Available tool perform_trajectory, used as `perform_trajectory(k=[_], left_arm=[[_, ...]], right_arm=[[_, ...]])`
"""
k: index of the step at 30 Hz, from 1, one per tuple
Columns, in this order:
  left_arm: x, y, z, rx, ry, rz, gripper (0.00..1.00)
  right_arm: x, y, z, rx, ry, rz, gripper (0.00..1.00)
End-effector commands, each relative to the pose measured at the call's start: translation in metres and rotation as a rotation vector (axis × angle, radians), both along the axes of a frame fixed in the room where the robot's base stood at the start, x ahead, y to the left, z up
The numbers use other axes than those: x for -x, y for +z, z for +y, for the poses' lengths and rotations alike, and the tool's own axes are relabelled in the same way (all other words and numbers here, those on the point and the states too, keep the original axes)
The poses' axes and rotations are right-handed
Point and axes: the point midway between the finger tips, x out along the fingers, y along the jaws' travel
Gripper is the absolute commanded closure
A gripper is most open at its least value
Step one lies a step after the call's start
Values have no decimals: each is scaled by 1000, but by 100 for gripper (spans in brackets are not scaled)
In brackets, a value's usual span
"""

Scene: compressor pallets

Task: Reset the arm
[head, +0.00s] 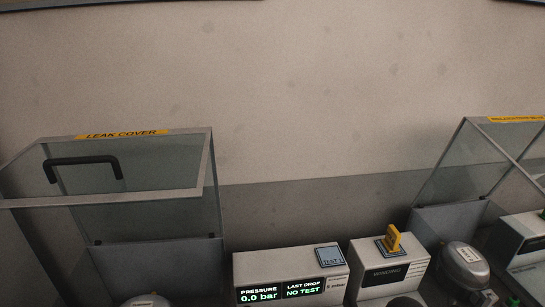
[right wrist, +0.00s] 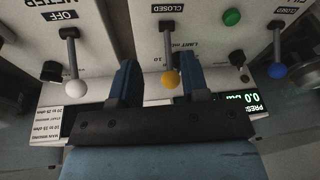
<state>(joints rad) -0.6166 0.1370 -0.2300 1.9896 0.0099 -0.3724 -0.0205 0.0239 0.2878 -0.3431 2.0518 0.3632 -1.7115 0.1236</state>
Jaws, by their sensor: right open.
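My right gripper (right wrist: 158,72) shows in the right wrist view with its two blue fingers apart. A lever with a yellow ball knob (right wrist: 171,77) hangs from a white panel (right wrist: 105,25) under a "CLOSED" label, and its knob appears between the fingers, closer to the right one. Nothing is clamped; I cannot tell how far the knob is from the fingers. Neither gripper shows in the head view.
A lever with a white knob (right wrist: 76,87) and one with a blue knob (right wrist: 277,70) flank the gripper, with a green button (right wrist: 232,17). In the head view, a raised leak cover (head: 205,165) stands left of the pressure display box (head: 290,264); a yellow switch (head: 392,238) is right.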

Motion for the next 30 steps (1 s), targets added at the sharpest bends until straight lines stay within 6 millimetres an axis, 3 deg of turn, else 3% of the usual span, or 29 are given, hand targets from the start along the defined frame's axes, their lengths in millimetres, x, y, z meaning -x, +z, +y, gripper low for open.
perform_trajectory(k=[1, 9, 21, 30], left_arm=[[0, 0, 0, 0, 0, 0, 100], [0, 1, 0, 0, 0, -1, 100], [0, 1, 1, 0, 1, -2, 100], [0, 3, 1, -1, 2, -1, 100]], right_arm=[[21, -4, 0, -8, -12, -4, 58], [106, -2, -20, 10, -102, -61, 58], [184, 20, -57, 99, -210, -97, 58], [147, -27, -36, 24, -177, -288, 58]])
